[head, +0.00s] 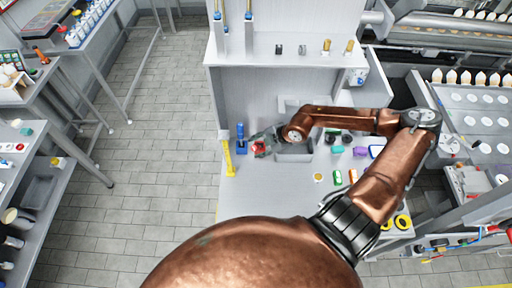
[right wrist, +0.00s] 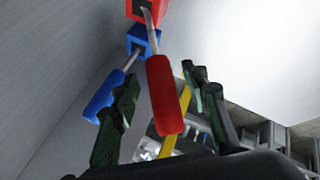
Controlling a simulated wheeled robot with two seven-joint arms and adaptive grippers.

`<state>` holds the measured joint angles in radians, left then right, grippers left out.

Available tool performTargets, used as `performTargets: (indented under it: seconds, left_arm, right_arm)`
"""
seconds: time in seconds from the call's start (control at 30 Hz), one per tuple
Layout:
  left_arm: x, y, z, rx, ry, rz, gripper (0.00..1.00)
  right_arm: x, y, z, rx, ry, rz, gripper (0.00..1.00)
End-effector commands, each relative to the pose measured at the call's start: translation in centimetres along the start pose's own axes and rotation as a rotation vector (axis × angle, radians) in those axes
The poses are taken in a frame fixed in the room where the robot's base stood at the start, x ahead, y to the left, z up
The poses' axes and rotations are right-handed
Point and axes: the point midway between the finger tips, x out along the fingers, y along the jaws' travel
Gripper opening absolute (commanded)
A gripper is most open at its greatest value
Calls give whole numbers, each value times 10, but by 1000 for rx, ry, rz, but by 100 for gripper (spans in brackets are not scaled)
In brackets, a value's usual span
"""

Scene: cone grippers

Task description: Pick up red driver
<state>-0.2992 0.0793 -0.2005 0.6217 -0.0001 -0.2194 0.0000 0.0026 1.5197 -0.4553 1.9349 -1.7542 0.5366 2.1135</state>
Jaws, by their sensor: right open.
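The red driver (right wrist: 164,95) shows in the right wrist view, its red handle toward the camera and its metal shaft running up to a red block (right wrist: 153,10). My right gripper (right wrist: 163,85) is open, with one dark finger on each side of the red handle. Gaps show between handle and fingers; I cannot tell whether the handle is at fingertip depth. In the head view, my right gripper (head: 266,138) is at the left of the bench beside a small red patch (head: 259,147), largely covered by the gripper. My left gripper is not in view.
A blue driver (right wrist: 104,95) with a blue block (right wrist: 143,40) is close behind the left finger; it stands left of the gripper in the head view (head: 240,132). A yellow tool (head: 228,158) is at the bench's left edge. Grey bins (head: 295,152) and small coloured items lie right.

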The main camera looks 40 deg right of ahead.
Motion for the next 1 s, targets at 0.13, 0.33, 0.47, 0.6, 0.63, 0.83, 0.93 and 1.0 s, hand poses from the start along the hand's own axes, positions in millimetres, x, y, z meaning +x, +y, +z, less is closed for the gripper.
performTargets:
  seconds: [0.13, 0.33, 0.47, 0.6, 0.63, 0.83, 0.93, 1.0]
  left_arm:
    - [-1, 0, 5, -1, -7, 0, 39]
    - [-1, 0, 5, -1, -7, 0, 39]
    - [-1, 0, 4, -1, -6, 0, 39]
    - [-1, 0, 4, -1, -5, 0, 39]
    - [-1, 0, 3, -1, -5, 0, 39]
    - [-1, 0, 2, -1, -3, -1, 39]
    - [-1, 0, 2, -1, -3, -1, 39]
    - [-1, -1, 2, -1, -3, -1, 39]
  right_arm:
    - [11, 0, -1, 0, 1, 0, 41]
    - [12, -1, 0, -1, -1, -1, 41]
    - [12, -1, 0, -1, -1, -1, 35]
    - [12, -1, 0, -1, -1, -2, 26]
    - [12, -1, 0, -1, 0, -2, 24]
    - [12, -1, 0, -1, 0, -2, 10]
    - [12, -1, 0, -1, 0, -2, 3]
    - [12, -1, 0, -1, 0, -1, 0]
